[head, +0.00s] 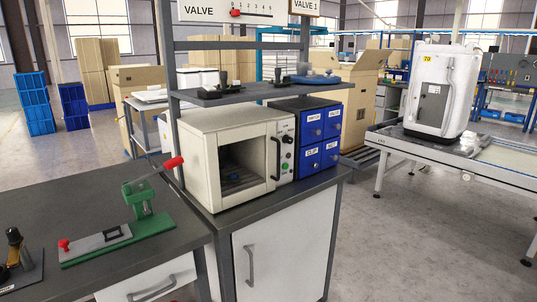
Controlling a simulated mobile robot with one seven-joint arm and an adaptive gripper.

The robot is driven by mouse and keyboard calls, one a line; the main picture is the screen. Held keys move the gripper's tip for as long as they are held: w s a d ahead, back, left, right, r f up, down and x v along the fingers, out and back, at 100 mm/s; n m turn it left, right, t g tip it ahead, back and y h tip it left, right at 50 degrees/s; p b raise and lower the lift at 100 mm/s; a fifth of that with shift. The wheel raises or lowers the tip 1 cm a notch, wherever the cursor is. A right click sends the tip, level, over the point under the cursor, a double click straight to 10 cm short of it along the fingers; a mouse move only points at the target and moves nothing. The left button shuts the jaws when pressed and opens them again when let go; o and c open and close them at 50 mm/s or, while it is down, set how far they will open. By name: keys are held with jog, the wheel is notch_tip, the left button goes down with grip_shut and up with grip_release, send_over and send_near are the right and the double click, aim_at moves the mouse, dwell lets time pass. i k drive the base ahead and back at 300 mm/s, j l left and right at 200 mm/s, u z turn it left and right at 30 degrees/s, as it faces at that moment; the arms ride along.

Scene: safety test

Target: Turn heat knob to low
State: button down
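A beige box oven (205,160) stands on the dark worktop in the middle of the view. Its front has a window with a dark inside and a dark curved door handle (278,160). A narrow control panel (286,150) is to the right of the handle. It carries a dark knob (286,139) and a green round button (284,167) below it. The markings on the panel are too small to read, so I cannot tell which control is the heat knob or where it points. My gripper is not in view.
Blue labelled drawers (310,135) stand right beside the oven. A grey shelf (260,90) hangs above it. A green clamp with red handles (140,212) and a dark upright tool (18,252) are on the left bench. Open floor (420,240) lies to the right.

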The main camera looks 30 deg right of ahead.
aim_at(286, 139)
jog(key=i+l+z, duration=0.55)
jog(key=i+z, duration=0.25)
